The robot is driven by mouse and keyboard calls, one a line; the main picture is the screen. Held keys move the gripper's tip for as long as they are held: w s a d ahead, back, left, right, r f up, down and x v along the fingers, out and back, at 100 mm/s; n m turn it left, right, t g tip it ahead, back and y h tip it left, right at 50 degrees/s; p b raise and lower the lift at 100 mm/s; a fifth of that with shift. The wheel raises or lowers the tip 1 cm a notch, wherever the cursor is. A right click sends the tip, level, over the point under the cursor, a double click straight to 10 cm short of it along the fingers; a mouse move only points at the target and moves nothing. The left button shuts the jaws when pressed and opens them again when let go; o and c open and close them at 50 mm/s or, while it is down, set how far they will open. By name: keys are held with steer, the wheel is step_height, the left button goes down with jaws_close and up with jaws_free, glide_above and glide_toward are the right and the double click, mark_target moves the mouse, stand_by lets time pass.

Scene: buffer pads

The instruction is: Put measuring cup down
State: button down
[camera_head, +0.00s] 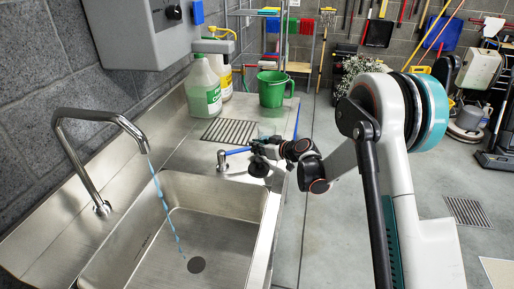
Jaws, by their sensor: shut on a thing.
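My gripper (264,152) is small and dark in the head view, over the right part of the steel counter beyond the sink. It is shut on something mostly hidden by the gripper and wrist. A pale, see-through shape (267,130) shows just behind the gripper and looks like the measuring cup; its outline is faint. I cannot tell whether it touches the counter. A green jug-like container with a handle (271,91) stands upright farther back on the counter, apart from the gripper.
The steel sink (215,235) lies in front, with a blue stream falling from its faucet (86,150). A slotted drain (229,131) is left of the gripper. A jug of green liquid (204,91) stands at the wall. A blue bar (237,151) lies near the gripper.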

steer(key=shift+f, duration=0.2)
steer(key=c, duration=1.7)
jaws_free()
steer(key=shift+r, duration=0.15)
